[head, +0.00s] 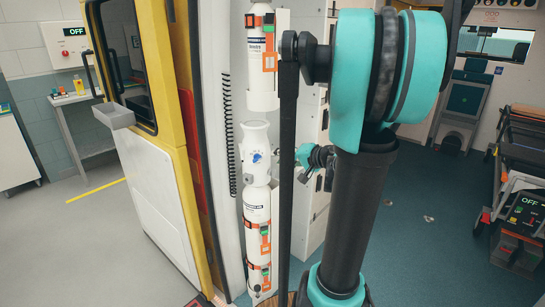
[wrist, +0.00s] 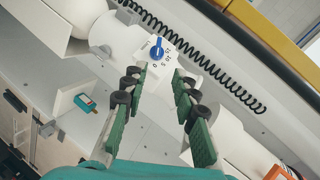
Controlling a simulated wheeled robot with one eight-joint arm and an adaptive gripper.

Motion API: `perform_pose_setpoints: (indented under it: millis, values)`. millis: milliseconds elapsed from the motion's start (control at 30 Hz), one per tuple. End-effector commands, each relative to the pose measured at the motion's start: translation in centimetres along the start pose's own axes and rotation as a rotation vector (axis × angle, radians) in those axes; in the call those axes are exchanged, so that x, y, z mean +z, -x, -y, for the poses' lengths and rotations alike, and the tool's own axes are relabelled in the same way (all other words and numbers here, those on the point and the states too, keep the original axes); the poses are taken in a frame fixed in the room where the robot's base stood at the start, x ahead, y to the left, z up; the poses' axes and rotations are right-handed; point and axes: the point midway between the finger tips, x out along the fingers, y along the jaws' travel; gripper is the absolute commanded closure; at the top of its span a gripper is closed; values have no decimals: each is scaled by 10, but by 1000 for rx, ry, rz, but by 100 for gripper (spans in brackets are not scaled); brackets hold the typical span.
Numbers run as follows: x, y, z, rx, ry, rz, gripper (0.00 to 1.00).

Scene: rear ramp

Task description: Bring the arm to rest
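My gripper (wrist: 161,76) is open in the wrist view, its two green-padded fingers apart with nothing held between them. A blue knob (wrist: 157,52) on a white dial plate shows just ahead of the fingertips; I see no contact. In the head view, my teal and black arm (head: 355,190) stands upright in front of the camera. A small teal and dark part, which looks like the end of my arm (head: 316,157), shows behind it, to the right of a white cylinder (head: 257,208) with a blue mark. The fingers are not clear there.
Another white cylinder (head: 262,60) is mounted above. A yellow-framed door (head: 160,150) stands open on the left. A stretcher (head: 520,160) is at the right. A black coiled cord (wrist: 195,55) runs close beyond the fingers.

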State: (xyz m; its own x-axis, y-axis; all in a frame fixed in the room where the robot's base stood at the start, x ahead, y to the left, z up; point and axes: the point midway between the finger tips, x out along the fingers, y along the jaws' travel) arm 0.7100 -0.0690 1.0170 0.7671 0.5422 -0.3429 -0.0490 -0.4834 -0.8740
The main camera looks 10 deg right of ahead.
Motion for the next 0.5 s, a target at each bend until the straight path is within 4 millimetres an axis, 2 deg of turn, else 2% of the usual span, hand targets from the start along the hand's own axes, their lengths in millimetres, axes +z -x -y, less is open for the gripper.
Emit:
perform_pose_setpoints:
  millis: [200,500]
  values:
    - [0,10,0,0,-1,0,72]
    - [2,10,0,2,1,3,72]
